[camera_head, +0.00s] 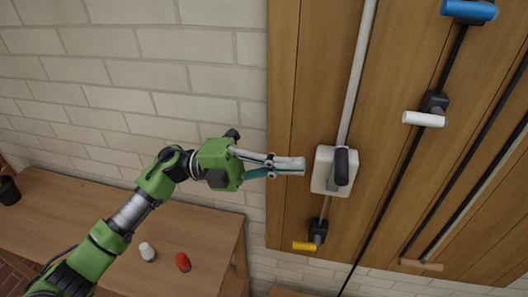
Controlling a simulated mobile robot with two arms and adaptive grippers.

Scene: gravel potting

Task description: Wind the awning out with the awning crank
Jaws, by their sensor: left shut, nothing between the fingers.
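A white box with a dark crank-like handle (342,167) is mounted on the wooden panel. A long pale rod (357,75) runs up from it. I take this for the awning crank, but its label cannot be read. My left gripper (297,166) comes in from the left and is shut and empty. Its fingertips point at the box's left side, a little apart from it in the picture; the depth gap cannot be judged. The awning itself does not show. My right gripper is not in view.
More rods on the panel end in a blue grip (468,10), a white grip (423,119), a yellow grip (304,246) and a tan grip (421,265). A wooden table (70,215) at lower left bears a white item (147,252) and a red item (183,262).

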